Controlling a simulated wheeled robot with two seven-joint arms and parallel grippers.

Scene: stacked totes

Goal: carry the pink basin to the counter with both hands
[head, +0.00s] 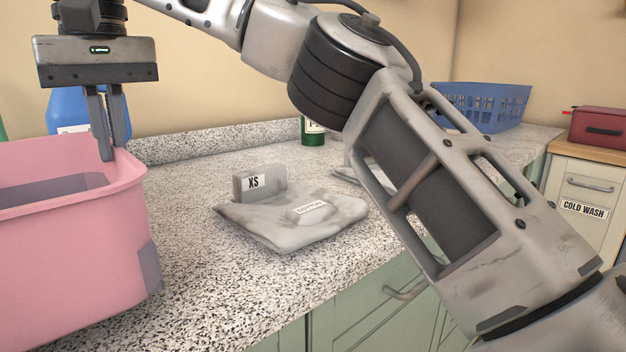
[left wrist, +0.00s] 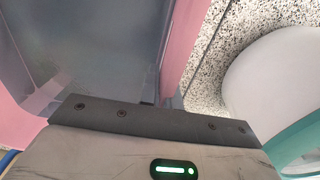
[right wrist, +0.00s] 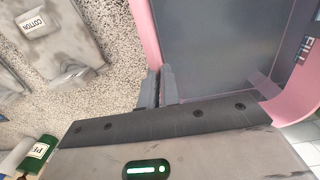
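The pink basin (head: 60,262) fills the left of the head view, at the counter's front left; whether its base rests on the counter (head: 235,275) is hidden. My right gripper (head: 108,155) points down at its far right rim. In the right wrist view its fingers (right wrist: 160,88) are close together on either side of the pink wall (right wrist: 146,35), shut on it. My left gripper is outside the head view. In the left wrist view its fingers (left wrist: 163,102) are at another stretch of the basin wall (left wrist: 184,50) and look shut on it.
A folded grey cloth labelled COTTON (head: 290,228) and a grey XS block (head: 260,183) lie right of the basin. A blue bottle (head: 66,108) stands behind it. A blue basket (head: 485,105) and red box (head: 600,128) are farther right. A pale rounded object (left wrist: 275,85) shows near the left gripper.

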